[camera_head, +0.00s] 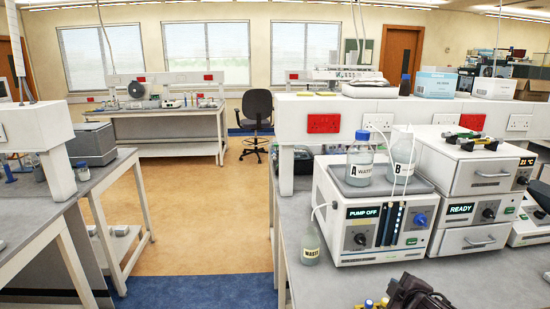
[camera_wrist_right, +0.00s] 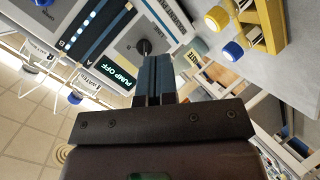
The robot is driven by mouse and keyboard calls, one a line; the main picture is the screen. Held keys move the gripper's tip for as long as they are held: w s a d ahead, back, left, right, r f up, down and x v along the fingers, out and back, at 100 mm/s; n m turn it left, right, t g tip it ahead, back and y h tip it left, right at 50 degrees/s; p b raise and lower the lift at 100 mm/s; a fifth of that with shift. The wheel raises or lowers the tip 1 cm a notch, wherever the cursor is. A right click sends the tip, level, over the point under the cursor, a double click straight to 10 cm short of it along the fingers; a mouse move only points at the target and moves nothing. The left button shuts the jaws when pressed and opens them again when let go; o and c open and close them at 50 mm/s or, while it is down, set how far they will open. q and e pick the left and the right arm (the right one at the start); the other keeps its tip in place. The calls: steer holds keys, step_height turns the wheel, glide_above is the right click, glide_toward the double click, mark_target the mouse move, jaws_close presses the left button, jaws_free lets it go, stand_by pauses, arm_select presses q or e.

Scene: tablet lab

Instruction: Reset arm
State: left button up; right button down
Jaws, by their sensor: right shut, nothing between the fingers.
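My right gripper (camera_wrist_right: 153,88) is shut and empty, with its dark fingers pressed together in the right wrist view. Its dark wrist also shows at the bottom right of the head view, over the grey bench. The white pump unit (camera_head: 372,218) stands behind it, with its display reading PUMP OFF. In the right wrist view the pump's front (camera_wrist_right: 112,50) lies beyond the fingertips; whether they touch it I cannot tell. My left gripper is not in view.
A small WASTE bottle (camera_head: 311,245) stands at the pump's left corner. Bottles A (camera_head: 360,164) and B (camera_head: 402,158) stand on the pump. A yellow rack (camera_wrist_right: 268,22) with blue- and yellow-capped vials is near the gripper. Bare bench (camera_head: 490,275) lies to the right.

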arm_select(q)
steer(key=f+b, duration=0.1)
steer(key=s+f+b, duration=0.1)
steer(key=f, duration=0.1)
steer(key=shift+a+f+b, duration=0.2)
steer(key=shift+b, duration=0.2)
arm_select(e)
steer(key=s+a+f+m, duration=0.1)
steer(key=s+f+m, duration=0.2)
steer(key=s+f, duration=0.3)
steer(key=s+f+m+g, duration=0.1)
steer(key=s+f+m, duration=0.3)
steer(key=s, duration=0.9)
steer(key=s+a+f+m, duration=0.1)
steer(key=s+f+m, duration=0.3)
steer(key=s+f, duration=0.4)
steer(key=shift+s+a+f, duration=0.15)
steer(key=shift+s+a, duration=0.2)
steer(key=shift+s, duration=0.7)
